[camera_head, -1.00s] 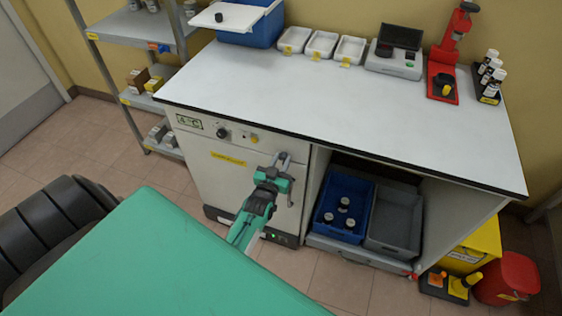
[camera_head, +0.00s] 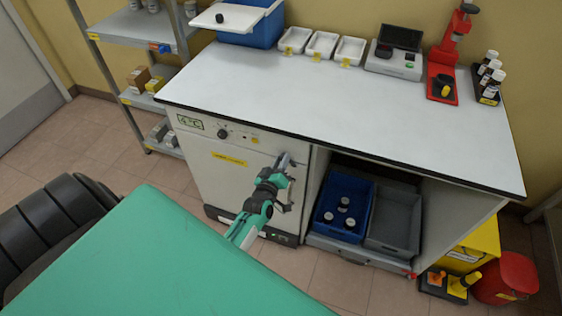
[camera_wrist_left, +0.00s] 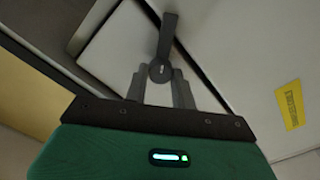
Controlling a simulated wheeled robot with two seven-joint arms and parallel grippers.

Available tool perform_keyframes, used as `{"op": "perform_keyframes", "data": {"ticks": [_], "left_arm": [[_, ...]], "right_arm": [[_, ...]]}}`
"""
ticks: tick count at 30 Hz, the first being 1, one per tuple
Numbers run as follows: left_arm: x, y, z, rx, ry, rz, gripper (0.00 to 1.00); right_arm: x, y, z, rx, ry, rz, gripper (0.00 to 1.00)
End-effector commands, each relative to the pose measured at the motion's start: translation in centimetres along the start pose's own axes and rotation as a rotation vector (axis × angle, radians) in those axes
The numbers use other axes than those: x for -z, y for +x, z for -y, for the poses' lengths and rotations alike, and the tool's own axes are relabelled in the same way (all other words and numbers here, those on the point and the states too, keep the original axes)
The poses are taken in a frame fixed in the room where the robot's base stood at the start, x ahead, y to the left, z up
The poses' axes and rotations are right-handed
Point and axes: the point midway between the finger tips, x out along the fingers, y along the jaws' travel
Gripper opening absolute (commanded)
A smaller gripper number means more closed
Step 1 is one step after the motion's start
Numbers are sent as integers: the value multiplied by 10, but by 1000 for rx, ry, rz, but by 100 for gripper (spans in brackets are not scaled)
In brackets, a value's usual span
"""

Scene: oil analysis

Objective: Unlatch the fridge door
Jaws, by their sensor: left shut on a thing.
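The white fridge door (camera_head: 215,178) is under the left part of the bench and looks flush with its cabinet. Its grey latch lever, with a round hub (camera_wrist_left: 160,70), is at the door's right edge. In the left wrist view the lever arm (camera_wrist_left: 168,36) points up, slightly tilted. My left gripper (camera_head: 285,182) is at the latch, shut on it, with its fingers (camera_wrist_left: 160,84) either side of the hub end. The gripper hides most of the latch in the head view. My right gripper is not in view.
The bench top (camera_head: 330,115) overhangs the door. An open bay to the right holds a blue crate (camera_head: 326,235) with several bottles and a grey crate (camera_head: 393,225). A shelf rack (camera_head: 115,60) stands to the left. Floor (camera_head: 130,160) shows before the fridge.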

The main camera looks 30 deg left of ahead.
Motion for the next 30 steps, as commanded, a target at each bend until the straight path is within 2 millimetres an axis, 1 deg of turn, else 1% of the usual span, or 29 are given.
{"op": "perform_keyframes", "data": {"ticks": [7, 12, 16, 20, 24, 30], "left_arm": [[-1, 0, 2, 0, -233, 0, 3], [-1, 0, 2, 0, -396, 0, 3], [-1, 0, 2, 0, -517, -1, 3], [-1, 0, 3, 0, -628, -1, 3], [-2, 0, 3, 0, -731, 0, 3], [-2, 0, 3, 0, -839, 0, 3]], "right_arm": [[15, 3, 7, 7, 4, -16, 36], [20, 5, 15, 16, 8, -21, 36], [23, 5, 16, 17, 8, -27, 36], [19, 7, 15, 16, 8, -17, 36], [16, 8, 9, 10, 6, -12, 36], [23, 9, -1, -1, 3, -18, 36]]}}
